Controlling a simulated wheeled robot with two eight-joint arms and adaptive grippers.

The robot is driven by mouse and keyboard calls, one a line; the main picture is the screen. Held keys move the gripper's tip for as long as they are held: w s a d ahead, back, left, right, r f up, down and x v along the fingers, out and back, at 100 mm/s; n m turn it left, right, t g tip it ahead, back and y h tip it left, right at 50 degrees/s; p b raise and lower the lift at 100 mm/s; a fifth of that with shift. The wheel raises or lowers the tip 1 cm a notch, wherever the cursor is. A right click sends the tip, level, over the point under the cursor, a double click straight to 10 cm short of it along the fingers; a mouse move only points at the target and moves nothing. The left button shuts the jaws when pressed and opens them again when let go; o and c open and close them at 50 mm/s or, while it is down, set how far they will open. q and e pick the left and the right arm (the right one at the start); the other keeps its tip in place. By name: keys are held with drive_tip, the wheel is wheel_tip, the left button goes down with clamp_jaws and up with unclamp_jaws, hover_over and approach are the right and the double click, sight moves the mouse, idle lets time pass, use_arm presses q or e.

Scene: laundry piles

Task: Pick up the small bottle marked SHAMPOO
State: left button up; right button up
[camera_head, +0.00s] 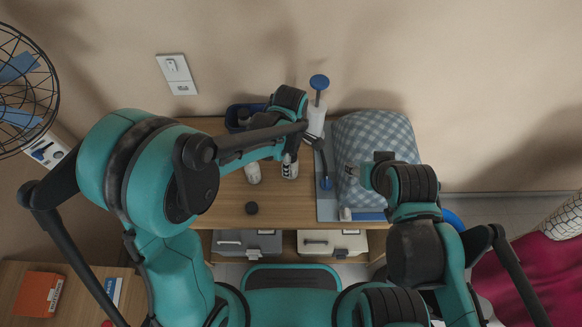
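A small white bottle with dark markings (290,171) stands upright on the wooden table (228,208). The lettering is too small to read. A second small whitish bottle (253,174) stands just left of it. My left gripper (291,148) is at the top of the marked bottle, and my arm partly hides it; I cannot tell whether the fingers touch the bottle or how far apart they are. My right gripper (360,174) is over the front of the blue checked cloth pile (372,126); its fingers are too small and overlapped to judge.
A dark blue bin (236,112) is behind my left arm. Drawer boxes (332,243) sit below. A wire fan cage (25,90) is far left.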

use_arm(q)
drive_tip(key=f, duration=0.1)
drive_tip(key=f+b, duration=0.1)
drive_tip(key=f, duration=0.1)
drive_tip(key=f+b, duration=0.1)
drive_tip(key=shift+w+f, duration=0.3)
drive_tip(key=shift+r, duration=0.1)
drive_tip(key=c, duration=1.3)
